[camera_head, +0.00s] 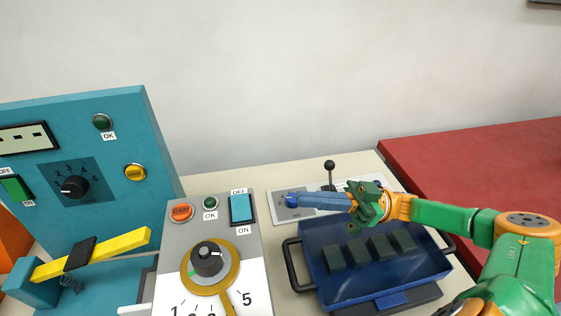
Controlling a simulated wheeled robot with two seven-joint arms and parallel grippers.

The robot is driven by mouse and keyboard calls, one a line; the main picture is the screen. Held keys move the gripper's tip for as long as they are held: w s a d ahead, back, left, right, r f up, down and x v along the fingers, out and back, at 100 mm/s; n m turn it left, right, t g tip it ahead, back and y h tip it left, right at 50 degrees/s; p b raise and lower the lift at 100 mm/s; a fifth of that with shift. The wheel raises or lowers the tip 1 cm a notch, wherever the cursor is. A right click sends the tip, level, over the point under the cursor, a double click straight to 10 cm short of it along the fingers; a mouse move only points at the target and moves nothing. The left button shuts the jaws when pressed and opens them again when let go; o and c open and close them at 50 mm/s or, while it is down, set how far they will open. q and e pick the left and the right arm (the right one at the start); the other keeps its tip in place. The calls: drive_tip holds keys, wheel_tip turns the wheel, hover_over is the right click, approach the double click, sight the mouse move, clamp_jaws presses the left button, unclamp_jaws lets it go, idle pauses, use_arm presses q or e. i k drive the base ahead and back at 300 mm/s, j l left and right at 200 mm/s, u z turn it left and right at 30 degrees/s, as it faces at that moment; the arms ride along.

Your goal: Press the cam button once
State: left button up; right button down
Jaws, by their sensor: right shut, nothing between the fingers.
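The cam button (182,212) is an orange-red round button with blurred lettering, at the upper left of the grey and white control box. My right gripper (291,200) comes in from the right with its blue fingers shut and empty, pointing left. Its tip is to the right of the control box and apart from the cam button, in front of a grey plate with a lever. The button is uncovered in this view. My left gripper is not in view.
Beside the button are a green OK light (210,202), a blue switch (241,209) and a black dial (207,258). A teal panel (150,150) stands to the left. A black-knobbed lever (329,166) and a blue tray (318,236) with dark blocks lie to the right.

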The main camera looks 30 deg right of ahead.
sight(181, 212)
drive_tip(key=k, duration=1.5)
